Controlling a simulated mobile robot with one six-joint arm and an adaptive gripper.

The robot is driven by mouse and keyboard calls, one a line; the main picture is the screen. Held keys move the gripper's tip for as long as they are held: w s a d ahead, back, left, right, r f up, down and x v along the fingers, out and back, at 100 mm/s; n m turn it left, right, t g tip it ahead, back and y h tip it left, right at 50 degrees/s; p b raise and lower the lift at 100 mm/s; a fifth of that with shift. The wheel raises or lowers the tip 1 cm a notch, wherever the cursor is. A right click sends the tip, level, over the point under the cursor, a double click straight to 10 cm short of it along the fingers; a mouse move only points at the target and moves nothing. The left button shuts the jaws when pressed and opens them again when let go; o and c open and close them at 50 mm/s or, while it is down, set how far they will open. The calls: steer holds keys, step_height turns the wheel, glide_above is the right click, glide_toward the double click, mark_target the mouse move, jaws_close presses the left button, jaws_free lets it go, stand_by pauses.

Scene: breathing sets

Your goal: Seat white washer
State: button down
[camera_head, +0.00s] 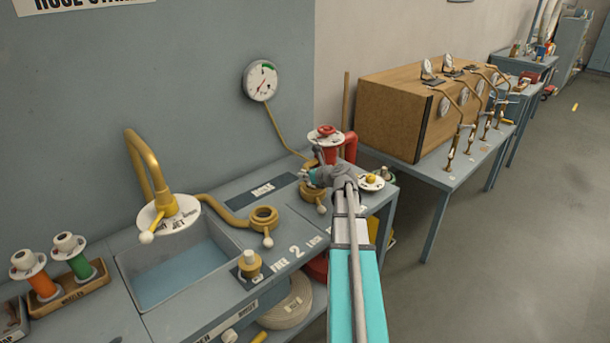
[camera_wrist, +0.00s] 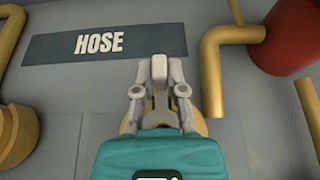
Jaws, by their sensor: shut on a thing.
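My gripper (camera_wrist: 158,82) points down over a brass fitting (camera_head: 313,192) at the right end of the grey bench. Its fingers are shut on a pale, upright piece (camera_wrist: 159,68) that looks to be the white washer. Brass shows behind and below the fingers in the wrist view (camera_wrist: 195,126). The fingers and teal gripper body hide much of the fitting, so I cannot tell whether the pale piece touches it. In the head view, my wrist covers the held piece.
A HOSE label (camera_wrist: 104,45) lies beside the fitting. Another brass fitting (camera_head: 264,215) with a white-knobbed lever, a sink (camera_head: 190,284) and a rack (camera_head: 98,277) with orange and green pieces lie left.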

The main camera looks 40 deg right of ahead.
steer(key=shift+f+b, duration=0.45)
steer(key=shift+f, duration=0.05)
steer(key=c, duration=0.6)
jaws_free()
steer(key=shift+s, duration=0.15)
stand_by(0.4)
